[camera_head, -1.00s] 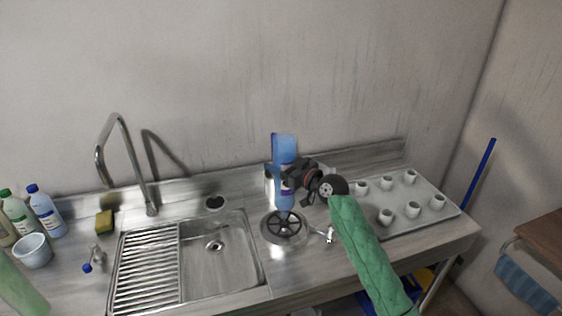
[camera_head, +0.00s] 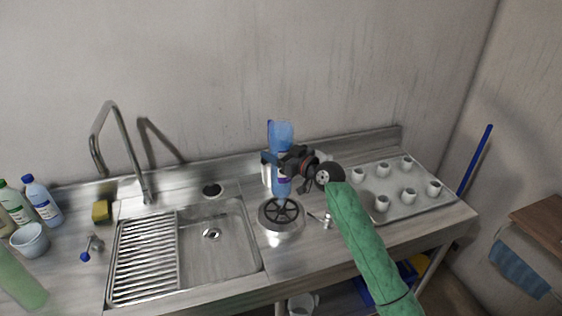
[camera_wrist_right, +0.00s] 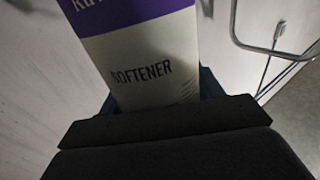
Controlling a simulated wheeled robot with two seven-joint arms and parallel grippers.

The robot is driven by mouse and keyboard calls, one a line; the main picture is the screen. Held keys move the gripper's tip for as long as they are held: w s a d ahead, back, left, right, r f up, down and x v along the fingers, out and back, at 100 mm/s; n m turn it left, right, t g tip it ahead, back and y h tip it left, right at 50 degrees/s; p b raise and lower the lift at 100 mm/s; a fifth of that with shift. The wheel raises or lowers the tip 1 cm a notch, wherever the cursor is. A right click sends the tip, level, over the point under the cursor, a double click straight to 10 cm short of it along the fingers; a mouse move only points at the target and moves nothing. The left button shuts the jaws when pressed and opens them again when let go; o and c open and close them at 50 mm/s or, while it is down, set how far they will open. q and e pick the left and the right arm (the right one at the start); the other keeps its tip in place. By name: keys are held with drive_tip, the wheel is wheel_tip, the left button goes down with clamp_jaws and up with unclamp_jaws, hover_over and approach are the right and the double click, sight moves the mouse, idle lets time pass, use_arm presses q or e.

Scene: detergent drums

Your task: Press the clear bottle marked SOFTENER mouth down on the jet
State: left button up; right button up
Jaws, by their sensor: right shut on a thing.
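The bluish clear bottle (camera_head: 281,132) is in my right gripper (camera_head: 283,165), bottom up and mouth down. In the right wrist view its purple and white label (camera_wrist_right: 150,65) reads SOFTENER. My right gripper is shut around the bottle's middle. The round rinser with the jet (camera_head: 281,213), a dark spoked grate in a metal ring, is in the counter just below the bottle in the head view. The mouth shows near the rinser's far rim; I cannot tell the exact gap. My left gripper is out of view.
A sink (camera_head: 215,250) with a ribbed drainer and tall tap (camera_head: 120,150) lies to the left. A tray (camera_head: 440,203) with several white cups stands to the right. Bottles, a white bowl (camera_head: 30,240) and a sponge (camera_head: 101,212) are at far left. A small metal tap (camera_head: 327,218) sits beside the rinser.

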drive_tip(key=shift+f+b, duration=0.5)
drive_tip(key=shift+f, duration=0.1)
drive_tip(key=shift+f+b, duration=1.35)
drive_tip(key=shift+f, duration=0.05)
idle(0.4)
drive_tip(key=shift+r, duration=0.2)
idle(1.1)
drive_tip(key=shift+r+p, duration=1.15)
drive_tip(key=shift+r, duration=1)
drive_tip(key=shift+r+p, duration=1.25)
drive_tip(key=shift+r, duration=1.2)
